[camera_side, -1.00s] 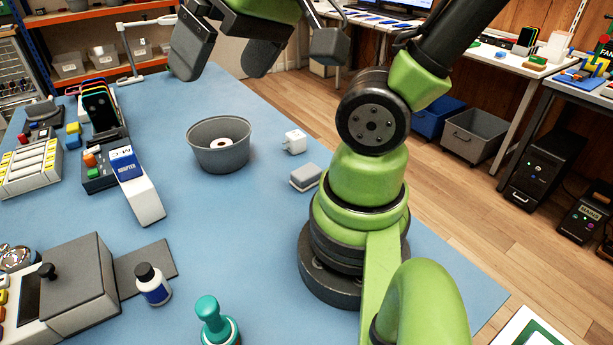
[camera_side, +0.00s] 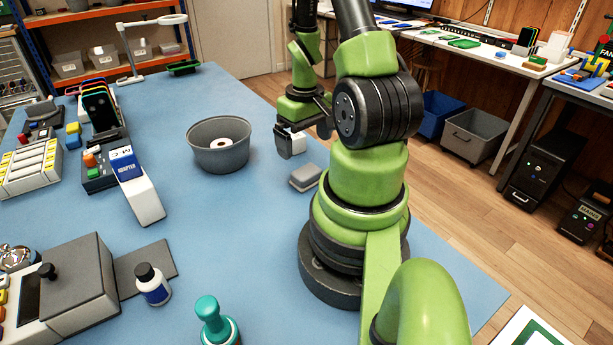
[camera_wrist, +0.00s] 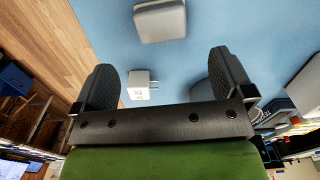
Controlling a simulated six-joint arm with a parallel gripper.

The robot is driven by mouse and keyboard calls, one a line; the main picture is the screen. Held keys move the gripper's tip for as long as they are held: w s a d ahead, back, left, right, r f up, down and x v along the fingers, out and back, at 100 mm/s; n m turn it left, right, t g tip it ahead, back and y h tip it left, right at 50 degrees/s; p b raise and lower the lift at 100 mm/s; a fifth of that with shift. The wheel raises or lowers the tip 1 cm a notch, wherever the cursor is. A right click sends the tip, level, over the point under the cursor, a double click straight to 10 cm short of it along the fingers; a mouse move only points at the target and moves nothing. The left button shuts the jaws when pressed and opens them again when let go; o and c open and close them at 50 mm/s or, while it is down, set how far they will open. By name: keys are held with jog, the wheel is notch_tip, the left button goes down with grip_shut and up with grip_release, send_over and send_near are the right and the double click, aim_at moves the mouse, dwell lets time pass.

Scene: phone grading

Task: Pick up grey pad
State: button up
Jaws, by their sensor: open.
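The grey pad (camera_side: 305,177), a small rounded block with a pale lower edge, lies on the blue table just left of my arm's base. My gripper (camera_side: 303,137) is beyond the pad in the side view, pointing down above the table. In the wrist view my gripper (camera_wrist: 166,75) has its two dark fingers wide apart with nothing held. The pad lies ahead of the fingertips, apart from them.
A white plug adapter (camera_wrist: 140,85) lies on the table and shows between my fingers; in the side view my gripper partly hides it. A grey bowl (camera_side: 219,145) with a white roll stands left of the pad. The blue table between bowl and pad is clear.

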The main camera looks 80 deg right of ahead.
aim_at(305, 169)
jog(key=shift+a+f, duration=0.2)
jog(key=shift+f, duration=3.9)
jog(key=c, duration=1)
